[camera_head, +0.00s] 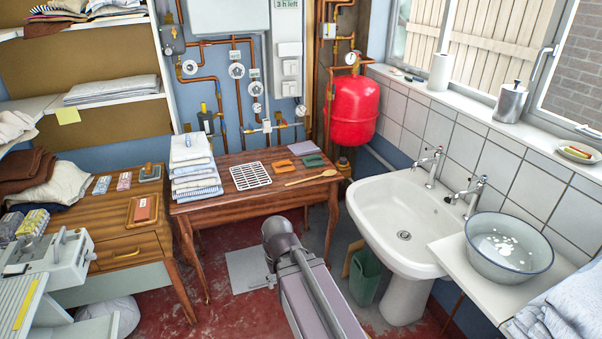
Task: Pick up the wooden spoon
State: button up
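The wooden spoon (306,180) lies flat near the right front of the brown wooden table (240,197). Its bowl end is towards the right edge of the table and its handle points left. Nothing covers it. My arm rises from the bottom of the picture to a rounded grey joint in front of the table, below and left of the spoon in the picture. My gripper cannot be made out, so its opening and what it may hold are hidden.
On the table, a white rack (250,176), an orange block (303,148), a green cloth (314,160) and a folded towel stack (193,160) lie left of or behind the spoon. A red tank (353,108) hangs behind right. A white sink (402,215) stands right.

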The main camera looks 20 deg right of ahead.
aim_at(329, 172)
jog(key=z, duration=0.1)
jog(key=i, duration=1.4)
jog(key=z, duration=0.55)
